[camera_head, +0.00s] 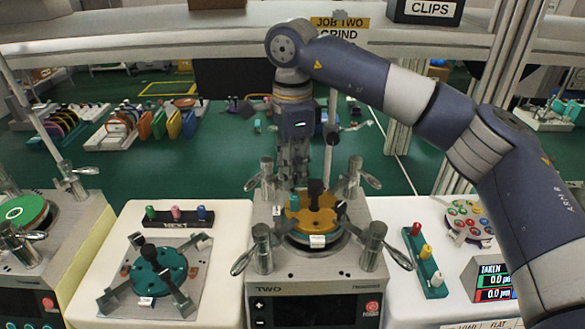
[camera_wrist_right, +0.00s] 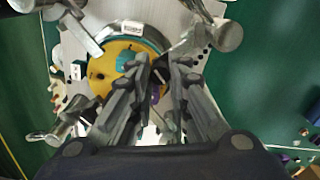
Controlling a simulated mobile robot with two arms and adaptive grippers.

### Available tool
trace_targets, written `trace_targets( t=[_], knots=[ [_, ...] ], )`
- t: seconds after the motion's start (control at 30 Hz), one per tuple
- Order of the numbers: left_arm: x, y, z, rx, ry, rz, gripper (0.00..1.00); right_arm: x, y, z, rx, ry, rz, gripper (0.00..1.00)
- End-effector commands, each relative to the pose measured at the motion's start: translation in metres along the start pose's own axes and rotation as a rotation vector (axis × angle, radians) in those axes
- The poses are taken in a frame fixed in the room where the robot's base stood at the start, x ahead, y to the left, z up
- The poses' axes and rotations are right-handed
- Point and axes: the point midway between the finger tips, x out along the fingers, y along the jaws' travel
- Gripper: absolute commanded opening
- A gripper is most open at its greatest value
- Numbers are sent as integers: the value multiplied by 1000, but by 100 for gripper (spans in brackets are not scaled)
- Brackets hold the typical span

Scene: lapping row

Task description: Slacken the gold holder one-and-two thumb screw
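The gold holder (camera_head: 320,222) sits in the round recess of the middle machine, labelled TWO. A teal plug and a dark upright knob (camera_head: 316,188) show on it. In the right wrist view the gold holder (camera_wrist_right: 100,75) lies beyond my fingers, with a teal plug (camera_wrist_right: 124,62) on it. My right gripper (camera_head: 293,182) points down at the holder's back-left part. Its fingers (camera_wrist_right: 162,72) are close together with a narrow gap and something dark between the tips. I cannot tell whether they grip it. The thumb screws are too small or hidden to tell apart. My left gripper is not in view.
Metal clamp posts with lever handles (camera_head: 262,240) stand around the holder. A green holder (camera_head: 158,270) lies on the plate to the left, near a NEXT plug rack (camera_head: 178,218). A green plug rack (camera_head: 425,262) and a gauge display (camera_head: 494,282) stand to the right.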

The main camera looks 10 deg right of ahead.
Motion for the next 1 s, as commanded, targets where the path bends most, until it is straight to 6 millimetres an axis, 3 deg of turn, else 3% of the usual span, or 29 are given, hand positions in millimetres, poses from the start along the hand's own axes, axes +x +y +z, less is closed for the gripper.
trace_targets(
  t=[0.03,0.07,0.47,0.57,1.0],
  knots=[
    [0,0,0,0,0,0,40,0,0,0,0,0,-1,31],
    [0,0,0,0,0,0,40,0,0,0,0,0,-1,38],
    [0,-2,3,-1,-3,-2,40,-5,0,0,1,0,-2,38],
    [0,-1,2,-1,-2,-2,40,-17,-1,0,1,0,-4,38],
    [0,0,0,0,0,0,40,-105,0,0,2,1,-2,38]
  ],
)
